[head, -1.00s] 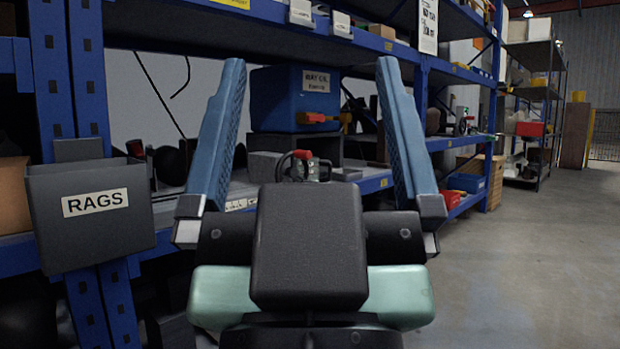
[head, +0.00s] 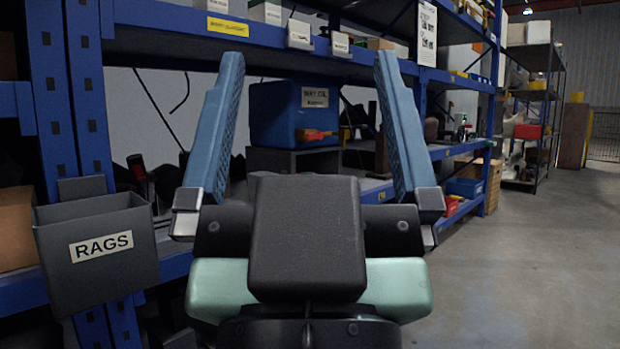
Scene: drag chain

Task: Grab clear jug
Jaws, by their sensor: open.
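My gripper (head: 311,72) is in the middle of the head view, its two blue fingers spread wide and pointing up. It is open, with nothing between the fingers touching them. I cannot make out a clear jug in this view. The part of the middle shelf behind my gripper body is hidden.
Blue shelving (head: 185,35) runs along the left and back. A blue box (head: 275,112) with a label stands on a dark block between my fingers in the picture. A grey RAGS bin (head: 75,265) hangs at left on the upright. The concrete floor (head: 540,270) at right is clear.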

